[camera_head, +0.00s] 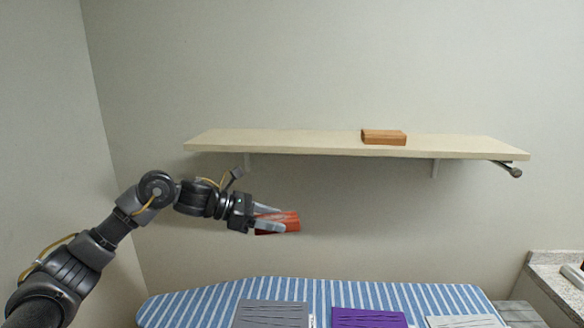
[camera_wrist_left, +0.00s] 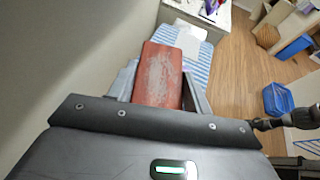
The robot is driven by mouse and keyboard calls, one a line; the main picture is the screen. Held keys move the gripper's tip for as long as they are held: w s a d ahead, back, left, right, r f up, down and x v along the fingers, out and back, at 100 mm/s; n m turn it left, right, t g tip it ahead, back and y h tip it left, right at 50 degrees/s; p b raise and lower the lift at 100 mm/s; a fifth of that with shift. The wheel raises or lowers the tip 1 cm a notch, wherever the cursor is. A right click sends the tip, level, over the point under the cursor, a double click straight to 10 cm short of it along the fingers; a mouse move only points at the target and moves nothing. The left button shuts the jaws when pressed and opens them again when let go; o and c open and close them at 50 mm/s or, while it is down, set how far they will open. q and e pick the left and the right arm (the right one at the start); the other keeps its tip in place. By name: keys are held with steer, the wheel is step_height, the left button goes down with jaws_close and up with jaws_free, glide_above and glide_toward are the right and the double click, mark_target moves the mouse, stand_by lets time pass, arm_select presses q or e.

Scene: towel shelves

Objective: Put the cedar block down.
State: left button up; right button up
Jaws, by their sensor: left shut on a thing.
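The cedar block (camera_head: 283,222), reddish and worn on its faces, is in my left gripper (camera_head: 272,221). The gripper is shut on it and holds it in the air, below the shelf's front edge and above the ironing board. In the left wrist view the block (camera_wrist_left: 158,76) sticks out ahead between the fingers, its top face scuffed pale. My right gripper does not show.
A pale wall shelf (camera_head: 290,142) carries one orange-brown block (camera_head: 384,137); the rest of its top is bare. The blue-striped ironing board (camera_head: 200,306) below bears grey (camera_head: 272,314), purple (camera_head: 368,318) and white (camera_head: 462,322) folded towels. A speckled counter (camera_head: 545,268) stands at the right.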

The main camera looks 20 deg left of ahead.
arm_select(q)
steer(key=w+a+f+n+t+y, duration=0.35)
steer(key=a+f+n+y, duration=0.25)
steer(key=a+f, duration=0.25)
steer(key=w+a+f+n+t+y, duration=0.35)
steer(key=a+f+n+y, duration=0.2)
steer(key=a+f, duration=0.35)
steer(key=s+a+f+n+g+y, duration=0.1)
steer(key=s+a+n+g+y, duration=0.1)
steer(key=a+n+y, duration=0.45)
steer(key=s+a+f+n+g+y, duration=0.1)
steer(key=s+a+n+g+y, duration=0.15)
steer(key=a, duration=0.75)
steer(key=s+d+r+m+t+h+b, duration=0.1)
steer(key=s+d+r+m+t+h, duration=0.15)
steer(key=d, duration=1.15)
steer(key=s+d+r+m+t+h, duration=0.1)
steer(key=s+d+r+m+h, duration=0.15)
steer(key=d, duration=1.15)
steer(key=s+d+f+m+h+b, duration=0.3)
steer(key=s+d+b, duration=0.3)
steer(key=d+b, duration=0.3)
steer(key=shift+s+d+f+m+t+h, duration=0.25)
steer(key=shift+d+m+t+h, duration=0.1)
steer(key=shift+d+t+h, duration=0.15)
